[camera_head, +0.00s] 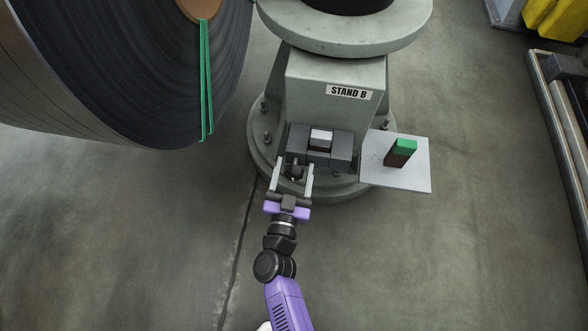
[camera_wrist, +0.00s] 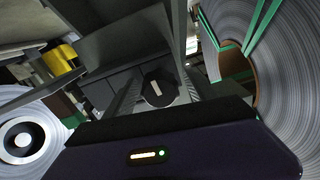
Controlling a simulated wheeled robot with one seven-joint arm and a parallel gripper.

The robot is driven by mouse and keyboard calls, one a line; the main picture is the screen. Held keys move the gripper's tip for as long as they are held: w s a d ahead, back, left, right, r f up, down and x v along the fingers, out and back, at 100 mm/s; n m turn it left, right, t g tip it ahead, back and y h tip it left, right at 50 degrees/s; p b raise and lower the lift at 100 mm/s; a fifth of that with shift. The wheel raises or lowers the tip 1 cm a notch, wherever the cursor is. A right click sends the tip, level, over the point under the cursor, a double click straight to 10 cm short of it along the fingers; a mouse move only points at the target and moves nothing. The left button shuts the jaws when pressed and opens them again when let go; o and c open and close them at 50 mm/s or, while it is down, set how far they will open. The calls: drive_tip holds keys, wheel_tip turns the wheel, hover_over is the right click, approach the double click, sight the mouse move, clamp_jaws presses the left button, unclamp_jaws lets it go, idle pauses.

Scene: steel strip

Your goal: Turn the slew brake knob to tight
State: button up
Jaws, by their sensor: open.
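The slew brake knob (camera_head: 296,171) is a small dark knob low on the front of the grey stand labelled STAND B (camera_head: 333,93). In the wrist view the round black knob (camera_wrist: 159,88) faces me, with a pale pointer mark that stands nearly upright, tilted slightly. My gripper (camera_head: 295,164) is open, with one finger on each side of the knob. Whether the fingers touch it I cannot tell. Any tight or loose markings are not readable.
Dark brackets with a white-topped block (camera_head: 320,138) sit just above the knob. A pale plate (camera_head: 417,176) with a green-and-brown block (camera_head: 402,152) juts out at right. A large strapped steel coil (camera_head: 140,70) stands at left. The floor in front is clear.

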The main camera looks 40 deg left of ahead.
drive_tip(key=c, duration=1.4)
drive_tip(key=shift+m, duration=0.5)
drive_tip(key=m, duration=0.4)
drive_tip(key=m+b, duration=0.1)
drive_tip(key=m, duration=0.3)
drive_tip(key=m+b, duration=0.1)
drive_tip(key=m, duration=0.4)
drive_tip(key=shift+f+b, duration=0.1)
drive_tip(key=shift+b, duration=0.25)
drive_tip(key=m+b, duration=0.1)
drive_tip(key=m, duration=0.3)
drive_tip(key=shift+m+b, duration=0.3)
drive_tip(key=shift+m, duration=0.1)
